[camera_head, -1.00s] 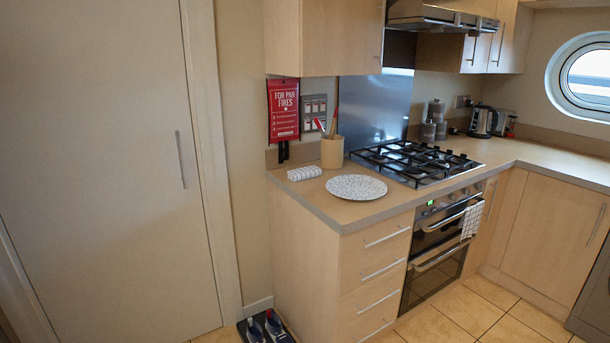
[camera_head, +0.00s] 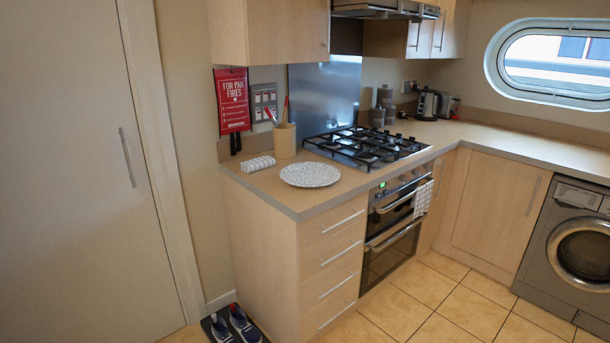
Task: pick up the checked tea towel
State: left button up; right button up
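A white cloth with a dark checked pattern (camera_head: 423,198) hangs over the upper oven door handle at the right end of the oven (camera_head: 393,225). A second small white patterned bundle (camera_head: 258,163), folded or rolled, lies on the left end of the counter beside the utensil pot. It is too small to tell for sure whether it is also a checked towel. Neither of my grippers shows in the head view.
On the counter (camera_head: 330,188) are a speckled plate (camera_head: 310,174), a utensil pot (camera_head: 285,140), and a gas hob (camera_head: 367,145). Shoes (camera_head: 238,322) lie on a dark mat by the drawers. A washing machine (camera_head: 571,250) stands at right. The tiled floor before the oven is clear.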

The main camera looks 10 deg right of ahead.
aim_at(250, 166)
jog(key=i+j+z, duration=0.2)
jog(key=z, duration=0.2)
jog(key=i+j+z, duration=0.2)
jog(key=z, duration=0.2)
jog(key=i+j+z, duration=0.1)
jog(key=j+z, duration=0.35)
jog(key=i+j+z, duration=0.1)
jog(key=j+z, duration=0.15)
jog(key=z, duration=0.15)
